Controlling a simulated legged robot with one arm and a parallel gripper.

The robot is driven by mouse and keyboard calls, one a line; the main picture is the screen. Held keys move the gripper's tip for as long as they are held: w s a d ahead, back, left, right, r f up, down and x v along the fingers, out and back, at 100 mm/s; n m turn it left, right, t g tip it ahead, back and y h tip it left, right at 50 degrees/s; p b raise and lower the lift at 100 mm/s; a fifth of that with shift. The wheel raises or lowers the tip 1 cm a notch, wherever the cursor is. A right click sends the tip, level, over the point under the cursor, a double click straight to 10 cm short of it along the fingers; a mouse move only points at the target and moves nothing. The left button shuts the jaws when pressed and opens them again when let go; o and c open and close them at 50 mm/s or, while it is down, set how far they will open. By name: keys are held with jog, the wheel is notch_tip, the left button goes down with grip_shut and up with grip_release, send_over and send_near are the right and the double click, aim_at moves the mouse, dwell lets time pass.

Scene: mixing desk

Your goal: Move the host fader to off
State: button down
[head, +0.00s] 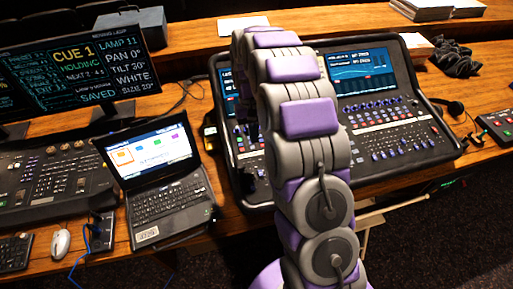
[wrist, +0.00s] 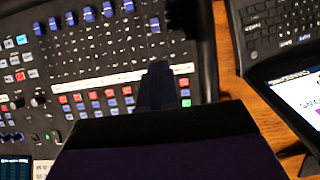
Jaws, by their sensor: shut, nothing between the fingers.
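The mixing desk (head: 398,172) with its dark console face, two screens and rows of small blue fader caps stands behind my arm in the head view. In the wrist view the desk (wrist: 100,50) fills the left and middle, with a row of blue fader caps (wrist: 88,14) along the top edge. I cannot tell which fader is the host one; no label is readable. My gripper (wrist: 160,68) is shut and empty, its dark fingers over the desk's panel near rows of coloured buttons. I cannot tell whether it touches the panel. In the head view my arm hides the gripper.
An open laptop (head: 160,180) stands left of the desk; it also shows in the wrist view (wrist: 285,40). A lighting console (head: 60,175) and a mouse (head: 61,243) are farther left. A monitor (head: 75,65) stands behind them. A small box (head: 497,128) lies at right.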

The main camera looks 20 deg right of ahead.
aim_at(259, 170)
jog(key=w+p, duration=0.3)
jog(key=w, duration=0.1)
jog(key=x, duration=0.3)
jog(key=b+x, duration=0.1)
jog(key=x, duration=0.2)
jog(key=b+x, duration=0.1)
jog(key=x, duration=0.3)
jog(key=shift+s+d, duration=0.2)
jog(key=shift+s, duration=0.15)
jog(key=shift+s+b, duration=0.35)
jog(key=shift+s, duration=1.35)
jog(key=shift+s, duration=0.6)
jog(key=s, duration=0.1)
jog(key=s+p, duration=0.1)
jog(key=s, duration=0.2)
jog(key=shift+f, duration=0.3)
jog(key=shift+w, duration=0.1)
